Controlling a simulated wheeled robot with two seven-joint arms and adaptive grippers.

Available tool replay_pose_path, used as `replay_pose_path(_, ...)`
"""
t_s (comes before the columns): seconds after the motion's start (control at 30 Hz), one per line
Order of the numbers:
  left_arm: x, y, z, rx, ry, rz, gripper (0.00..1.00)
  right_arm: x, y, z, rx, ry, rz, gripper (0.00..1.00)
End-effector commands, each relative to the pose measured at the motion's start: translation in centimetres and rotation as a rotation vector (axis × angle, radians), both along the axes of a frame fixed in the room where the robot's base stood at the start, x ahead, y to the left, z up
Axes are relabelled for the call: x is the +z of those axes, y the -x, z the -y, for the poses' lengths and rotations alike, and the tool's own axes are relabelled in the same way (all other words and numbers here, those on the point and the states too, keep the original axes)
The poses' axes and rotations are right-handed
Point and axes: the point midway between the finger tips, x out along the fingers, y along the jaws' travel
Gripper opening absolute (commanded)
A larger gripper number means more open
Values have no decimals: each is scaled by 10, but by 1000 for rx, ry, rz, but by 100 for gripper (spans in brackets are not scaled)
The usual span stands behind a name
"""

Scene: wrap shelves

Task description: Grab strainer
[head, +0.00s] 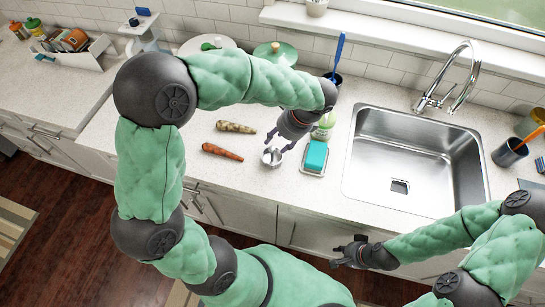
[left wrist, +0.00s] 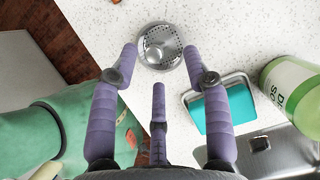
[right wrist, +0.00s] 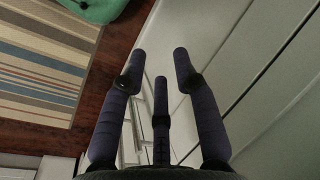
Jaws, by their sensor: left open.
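The strainer (head: 272,156) is a small round metal sink strainer with holes, lying on the speckled white counter left of the sink. It also shows in the left wrist view (left wrist: 160,46), just beyond my fingertips. My left gripper (head: 282,143) is open and empty above the counter, with its fingers pointing down at the strainer. In the left wrist view my left gripper (left wrist: 159,62) has its fingers spread on either side of the strainer; I cannot tell if they touch it. My right gripper (head: 338,252) is open and empty in front of the cabinets, as the right wrist view (right wrist: 160,65) shows.
A teal sponge (head: 316,156) in a tray is right of the strainer, with a green-labelled bottle (head: 323,128) behind it. Two carrot-like vegetables (head: 222,152) lie to the left. The steel sink (head: 410,155) is empty. A blue-handled brush (head: 339,52) stands behind.

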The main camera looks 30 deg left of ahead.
Motion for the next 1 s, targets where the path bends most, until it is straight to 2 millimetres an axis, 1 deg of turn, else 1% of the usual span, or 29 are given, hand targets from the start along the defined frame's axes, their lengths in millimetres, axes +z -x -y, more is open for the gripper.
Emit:
replay_pose_path(0.17, -12, 4, -4, 1, 0, 0, 48, -5, 0, 0, 0, 0, 0, 30)
replay_pose_path(0.33, -35, 10, -11, 1, -1, -2, 48, -16, 0, 0, 0, 0, 0, 30)
replay_pose_path(0.43, -46, 10, -16, 0, 0, 0, 48, -19, 0, 0, 0, 0, 0, 30)
replay_pose_path(0.53, -49, 10, -18, 0, 0, 1, 48, -20, 0, 0, 0, 0, 0, 30)
replay_pose_path(0.7, -48, 10, -18, -1, 0, 2, 48, -19, 0, 0, 0, 0, 0, 30)
replay_pose_path(0.73, -48, 10, -18, -1, 0, 2, 42, -19, 0, 0, 0, 0, 0, 30)
replay_pose_path(0.83, -48, 10, -17, -1, 0, 2, 14, -19, 0, 0, 0, 0, 0, 30)
replay_pose_path(0.87, -48, 10, -17, -1, 0, 2, 6, -19, 0, 0, 0, 0, 0, 30)
replay_pose_path(0.9, -48, 10, -17, -1, 0, 2, 0, -19, 0, 0, 0, 0, 0, 30)
replay_pose_path(1.0, -48, 10, -17, 0, 0, 1, 0, -19, 0, 0, 0, 0, 0, 30)
